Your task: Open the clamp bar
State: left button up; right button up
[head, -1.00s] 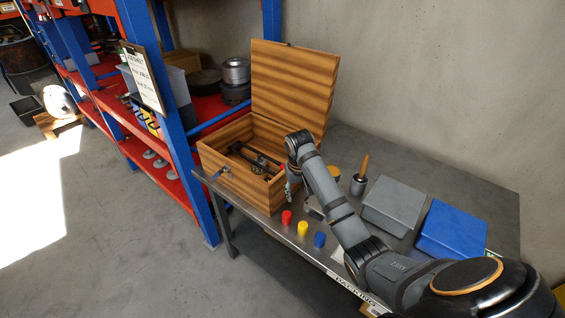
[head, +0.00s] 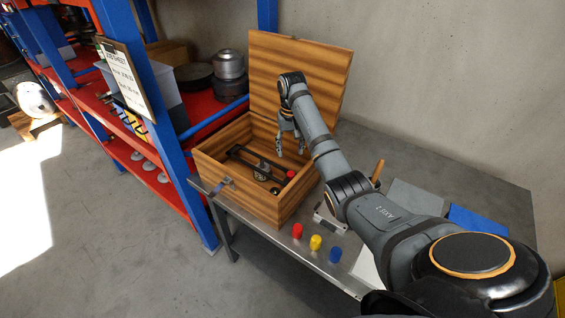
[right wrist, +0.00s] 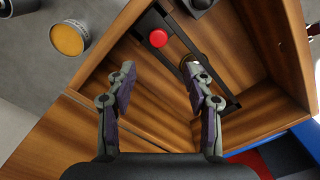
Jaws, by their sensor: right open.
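An open wooden box (head: 238,198) stands on the metal bench, its lid (head: 318,75) upright at the back. Inside lies a long dark frame of two rails (head: 238,152), which I take for the clamp bar assembly; I cannot tell its latch state. A red knob (head: 291,174) sits at its right end and also shows in the right wrist view (right wrist: 158,38). A round metal part (head: 262,171) is beside the rails, partly hidden. My right gripper (head: 290,148) is open and empty over the box's right side; its fingers (right wrist: 159,70) are apart from the knob.
Red (head: 297,230), yellow (head: 315,242) and blue (head: 335,254) pieces stand on the bench in front. Blue-and-red shelving stands left.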

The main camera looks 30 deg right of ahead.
aim_at(291, 173)
jog(key=f, duration=0.1)
jog(key=s+f+p, duration=0.1)
jog(key=f, duration=0.2)
jog(key=shift+s+p, duration=0.25)
jog(key=shift+p, duration=0.1)
jog(key=f, duration=0.3)
jog(key=shift+w+f+p, duration=0.3)
jog(key=shift+f, duration=0.1)
notch_tip(291, 173, down, 2)
jog(key=shift+f, duration=0.1)
jog(key=shift+c, duration=0.3)
jog(key=c, duration=0.5)
pick_arm(q)
jog(key=s+r, duration=0.2)
jog(key=s, duration=0.1)
jog(key=shift+r, duration=0.2)
pick_arm(e)
grip_shut()
